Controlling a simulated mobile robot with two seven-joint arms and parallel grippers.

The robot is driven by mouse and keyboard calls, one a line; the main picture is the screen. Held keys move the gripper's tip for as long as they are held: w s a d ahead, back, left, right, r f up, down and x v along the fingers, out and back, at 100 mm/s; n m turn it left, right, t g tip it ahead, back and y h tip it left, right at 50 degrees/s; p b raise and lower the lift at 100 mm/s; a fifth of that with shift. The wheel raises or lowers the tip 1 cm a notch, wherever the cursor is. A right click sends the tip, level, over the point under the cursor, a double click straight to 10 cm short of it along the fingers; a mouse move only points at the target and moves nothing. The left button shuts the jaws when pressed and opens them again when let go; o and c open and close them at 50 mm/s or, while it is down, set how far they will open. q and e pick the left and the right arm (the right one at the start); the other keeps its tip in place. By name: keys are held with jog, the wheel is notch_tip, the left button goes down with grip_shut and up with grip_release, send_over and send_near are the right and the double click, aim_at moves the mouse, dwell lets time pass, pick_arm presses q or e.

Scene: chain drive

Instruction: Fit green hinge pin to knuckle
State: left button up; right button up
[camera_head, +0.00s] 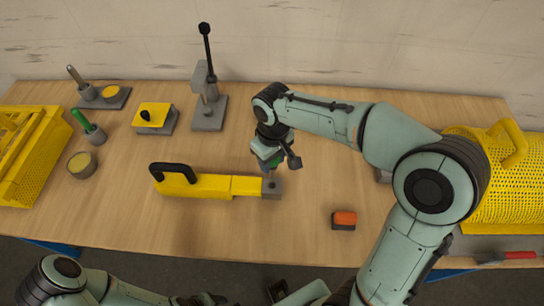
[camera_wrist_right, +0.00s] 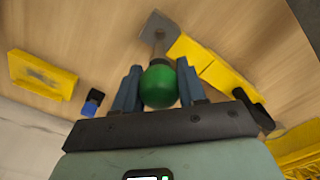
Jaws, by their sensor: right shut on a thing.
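My right gripper (camera_head: 268,160) is shut on the green hinge pin, just above the grey knuckle (camera_head: 271,187) at the right end of a yellow bar. In the right wrist view the pin's round green head (camera_wrist_right: 159,86) sits between the two fingers of the right gripper (camera_wrist_right: 159,88). Its grey shaft points toward the knuckle (camera_wrist_right: 155,22). I cannot tell whether the tip is in the hole. In the head view the gripper hides most of the pin. Part of my left arm shows at the bottom left; no left fingers can be made out.
The yellow bar (camera_head: 208,186) has a black handle. An orange-topped block (camera_head: 344,219) lies to the right. A grey stand with a black lever (camera_head: 208,100), a yellow-topped block (camera_head: 152,117) and a green-handled piece (camera_head: 88,127) stand left. Yellow baskets flank the table. The front middle is clear.

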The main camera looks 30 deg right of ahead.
aim_at(272, 168)
jog(key=shift+f+b, duration=1)
jog(key=shift+f, duration=0.9)
pick_arm(q)
jog(key=f, duration=0.1)
jog(key=s+f, duration=0.1)
jog(key=f, duration=0.1)
jog(key=shift+s, duration=0.3)
jog(key=shift+w+r, duration=0.1)
jog(key=shift+r, duration=0.15)
jog(key=shift+s+f+b, duration=0.3)
jog(key=shift+f+b, duration=0.45)
jog(key=shift+f, duration=0.1)
jog(key=shift+s+f+b, duration=0.35)
jog(key=shift+f+b, duration=0.45)
jog(key=shift+f, duration=0.1)
jog(key=shift+s+f+b, duration=0.3)
jog(key=shift+f+b, duration=0.45)
jog(key=shift+f, duration=0.1)
pick_arm(e)
notch_tip(272, 168, down, 7)
jog(key=o, duration=1.2)
jog(key=shift+f, duration=0.1)
